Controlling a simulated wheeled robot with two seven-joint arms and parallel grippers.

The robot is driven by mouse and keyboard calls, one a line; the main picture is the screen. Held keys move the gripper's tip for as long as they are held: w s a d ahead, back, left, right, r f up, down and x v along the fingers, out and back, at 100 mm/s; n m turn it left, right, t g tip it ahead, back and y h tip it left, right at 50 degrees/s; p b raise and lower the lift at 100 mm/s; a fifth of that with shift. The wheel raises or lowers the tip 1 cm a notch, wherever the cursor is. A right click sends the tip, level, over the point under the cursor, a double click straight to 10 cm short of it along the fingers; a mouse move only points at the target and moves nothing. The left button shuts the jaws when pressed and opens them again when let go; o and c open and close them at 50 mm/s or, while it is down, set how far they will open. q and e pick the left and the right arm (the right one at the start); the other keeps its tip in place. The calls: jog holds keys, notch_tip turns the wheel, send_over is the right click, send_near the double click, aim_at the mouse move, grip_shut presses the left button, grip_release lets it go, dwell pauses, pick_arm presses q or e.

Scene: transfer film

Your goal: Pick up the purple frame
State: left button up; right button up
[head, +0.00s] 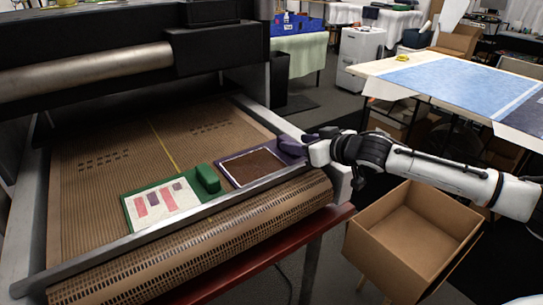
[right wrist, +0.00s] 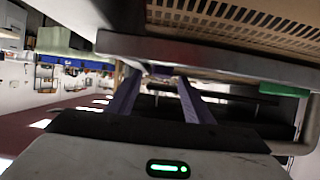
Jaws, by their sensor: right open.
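The purple frame (head: 227,175) lies flat at the front right of the ribbed conveyor belt, with a brown panel inside a pale border. Its raised purple grip block (head: 290,150) is on its right side. My right gripper (head: 308,139) is at this block, its dark purple fingers close to it; I cannot tell whether they touch. In the right wrist view the fingers (right wrist: 158,82) stand apart, and the frame cannot be made out clearly. My left gripper is not in view.
A green frame (head: 129,206) with a pale printed sheet and a green block lies left of the purple one. A metal rail (head: 190,216) runs along the belt's front edge. An open cardboard box (head: 383,262) stands at lower right. A table with blue sheets (head: 450,85) is behind.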

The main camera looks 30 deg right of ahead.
aim_at(290, 141)
jog(key=x, duration=0.4)
jog(key=shift+w+f, duration=0.15)
jog(key=shift+w, duration=0.05)
grip_shut()
